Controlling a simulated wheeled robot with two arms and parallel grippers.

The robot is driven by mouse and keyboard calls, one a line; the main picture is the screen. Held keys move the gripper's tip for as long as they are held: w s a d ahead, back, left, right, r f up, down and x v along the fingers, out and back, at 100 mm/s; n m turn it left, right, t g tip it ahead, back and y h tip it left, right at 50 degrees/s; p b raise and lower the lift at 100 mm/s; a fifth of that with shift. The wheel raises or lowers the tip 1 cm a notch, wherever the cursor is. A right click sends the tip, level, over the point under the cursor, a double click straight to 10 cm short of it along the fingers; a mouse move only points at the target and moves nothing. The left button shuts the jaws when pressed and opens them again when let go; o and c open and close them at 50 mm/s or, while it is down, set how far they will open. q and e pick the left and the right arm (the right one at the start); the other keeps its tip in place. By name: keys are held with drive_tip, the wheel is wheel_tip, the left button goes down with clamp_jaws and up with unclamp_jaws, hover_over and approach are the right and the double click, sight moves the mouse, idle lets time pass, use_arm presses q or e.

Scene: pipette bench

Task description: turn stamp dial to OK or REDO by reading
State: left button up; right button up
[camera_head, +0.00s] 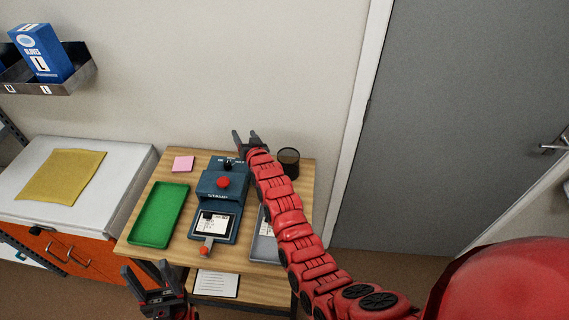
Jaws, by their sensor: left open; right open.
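The blue stamp machine (222,187) stands on the wooden table, with a red button on top and a card (211,224) in its front slot. A small dark dial (229,162) shows at its back end; its setting is too small to read. My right gripper (245,137) is open above the back of the table, close to the dial; I cannot tell whether it touches it. My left gripper (148,282) is open and empty in front of the table's front left edge, low in the view. The reading on the card is too small to make out.
A green tray (160,214) lies left of the machine and a grey tray (262,246) right of it, partly behind my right arm. A dark mesh cup (289,160) stands at the back right. A pink note (183,163) lies at the back left.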

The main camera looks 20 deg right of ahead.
drive_tip(key=s+d+r+t+b, duration=0.1)
drive_tip(key=s+d+r+t, duration=0.1)
drive_tip(key=s, duration=0.5)
drive_tip(key=s+d+r+t+h+b, duration=0.1)
drive_tip(key=s+d+r+t, duration=0.2)
drive_tip(key=s+t, duration=0.2)
drive_tip(key=s+d+r+t+h, duration=0.1)
drive_tip(key=s+d+r+t, duration=0.1)
drive_tip(key=s, duration=0.6)
drive_tip(key=shift+s+d+r+n+t+b, duration=0.25)
drive_tip(key=shift+s+r+t+b, duration=0.2)
drive_tip(key=shift+t, duration=0.65)
